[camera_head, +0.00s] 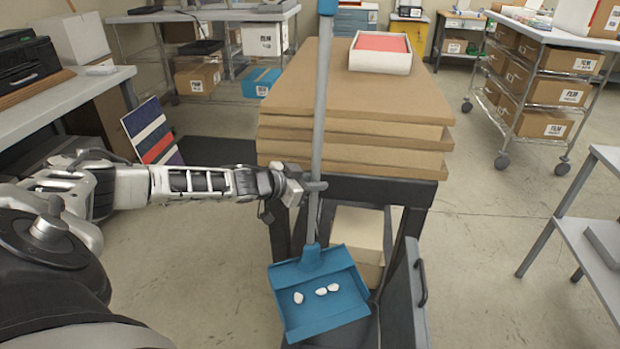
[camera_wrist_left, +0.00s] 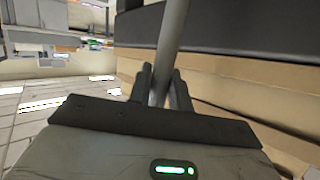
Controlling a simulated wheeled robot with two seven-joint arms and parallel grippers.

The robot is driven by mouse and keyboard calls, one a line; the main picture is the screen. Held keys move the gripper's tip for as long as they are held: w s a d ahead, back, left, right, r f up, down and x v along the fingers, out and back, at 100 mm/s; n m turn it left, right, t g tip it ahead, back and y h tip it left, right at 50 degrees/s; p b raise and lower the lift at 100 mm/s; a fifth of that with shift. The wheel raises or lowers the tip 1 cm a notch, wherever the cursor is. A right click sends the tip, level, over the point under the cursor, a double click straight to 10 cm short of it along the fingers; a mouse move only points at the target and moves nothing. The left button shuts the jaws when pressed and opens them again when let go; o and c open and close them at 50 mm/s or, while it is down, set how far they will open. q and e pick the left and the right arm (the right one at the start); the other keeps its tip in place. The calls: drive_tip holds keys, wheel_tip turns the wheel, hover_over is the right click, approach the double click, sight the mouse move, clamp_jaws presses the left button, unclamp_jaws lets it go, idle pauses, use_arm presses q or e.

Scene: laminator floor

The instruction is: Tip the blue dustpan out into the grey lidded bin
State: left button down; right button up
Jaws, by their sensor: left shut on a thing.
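The blue dustpan (camera_head: 318,318) hangs at the bottom centre of the head view, its pan tilted toward me. My left gripper (camera_head: 311,187) is shut on the handle's lower part, above the pan. In the left wrist view the handle (camera_wrist_left: 172,40) passes between both fingers (camera_wrist_left: 161,88). A grey panel with a dark handle (camera_head: 408,300) stands right of the pan. It may be the bin's raised lid; the bin's body is mostly hidden behind and below the dustpan. My right gripper is out of view.
Brown cardboard sheets (camera_head: 350,150) are stacked on a dark stand right behind the handle, with a white box (camera_head: 380,56) on top. A tan carton (camera_head: 358,232) sits beneath. A wire cart (camera_head: 540,85) and a grey table (camera_head: 595,230) stand right. Floor between them is clear.

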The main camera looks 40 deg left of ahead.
use_arm(q)
drive_tip(key=shift+s+d+r, duration=0.1)
drive_tip(key=shift+s+d, duration=0.05)
drive_tip(key=shift+d, duration=0.3)
drive_tip(key=shift+s+d+r, duration=0.1)
drive_tip(key=shift+s+d, duration=0.05)
drive_tip(key=shift+d, duration=0.25)
drive_tip(key=shift+m+t+y, duration=0.3)
drive_tip(key=shift+m, duration=0.3)
drive_tip(key=s+d, duration=0.1)
drive_tip(key=d, duration=0.1)
drive_tip(key=s+d, duration=0.1)
drive_tip(key=shift+s+d+f, duration=0.2)
drive_tip(key=shift+d, duration=0.2)
drive_tip(key=shift+d, duration=0.1)
